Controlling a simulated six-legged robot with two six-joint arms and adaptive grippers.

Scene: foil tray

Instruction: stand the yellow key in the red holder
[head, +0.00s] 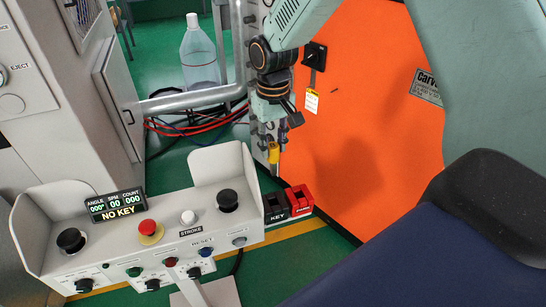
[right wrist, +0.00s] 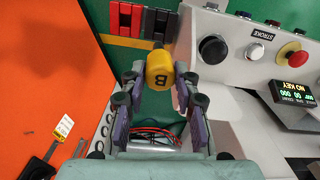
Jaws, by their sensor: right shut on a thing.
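The yellow key (right wrist: 159,70), its head marked with a letter B, sits between the fingertips of my right gripper (right wrist: 160,82) in the right wrist view. In the head view, my right gripper (head: 281,135) points down with the yellow key (head: 273,154) at its tips. The key is in the air above the holders, apart from them. The red holder (head: 299,199) stands beside the control box, right of a black holder (head: 276,208) labelled KEY. The red holder also shows at the top of the right wrist view (right wrist: 114,20). My left gripper is not in view.
The control box (head: 155,232) has raised side walls, several knobs and a display (head: 115,206) reading NO KEY. An orange panel (head: 365,120) stands behind and right of the holders. A clear bottle (head: 199,58) and a metal rail (head: 195,98) are further back.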

